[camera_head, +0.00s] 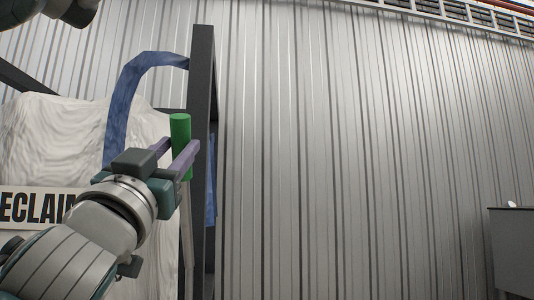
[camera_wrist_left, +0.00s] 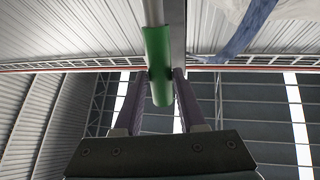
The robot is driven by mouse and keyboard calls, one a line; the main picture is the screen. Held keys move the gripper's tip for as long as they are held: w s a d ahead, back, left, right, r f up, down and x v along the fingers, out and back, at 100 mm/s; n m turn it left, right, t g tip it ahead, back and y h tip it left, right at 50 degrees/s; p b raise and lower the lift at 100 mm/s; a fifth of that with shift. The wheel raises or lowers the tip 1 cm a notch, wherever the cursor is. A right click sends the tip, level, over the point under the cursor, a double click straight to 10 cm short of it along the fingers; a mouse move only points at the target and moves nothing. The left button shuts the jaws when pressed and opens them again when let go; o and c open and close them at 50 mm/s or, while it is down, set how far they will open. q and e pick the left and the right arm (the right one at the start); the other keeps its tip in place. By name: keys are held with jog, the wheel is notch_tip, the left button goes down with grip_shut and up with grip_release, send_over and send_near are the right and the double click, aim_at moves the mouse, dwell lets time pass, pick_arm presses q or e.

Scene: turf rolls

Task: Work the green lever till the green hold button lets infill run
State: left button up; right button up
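The green lever's cylindrical grip (camera_head: 180,130) stands upright beside a dark post in the head view. In the left wrist view the green grip (camera_wrist_left: 159,62) hangs from a pale rod. My left gripper (camera_head: 177,152) has its two purple fingers on either side of the green grip. In the left wrist view the fingertips (camera_wrist_left: 162,75) lie close against both its sides, and the gripper looks shut on it. The green hold button is not in view, and no infill shows.
A dark frame post (camera_head: 202,80) stands just right of the lever. Behind my left arm are a white bulk bag (camera_head: 50,140) with a blue strap (camera_head: 120,110) and a partly hidden lettered sign (camera_head: 30,206). A grey cabinet (camera_head: 514,245) stands far right, before a corrugated wall (camera_head: 350,150).

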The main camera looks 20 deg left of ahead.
pick_arm(q)
jog(key=shift+o, duration=0.8)
jog(key=shift+s+f, duration=0.1)
jog(key=shift+f, duration=0.05)
jog(key=shift+o, duration=1.2)
jog(key=b+v, duration=0.4)
jog(key=v, duration=0.6)
jog(key=shift+b, duration=0.4)
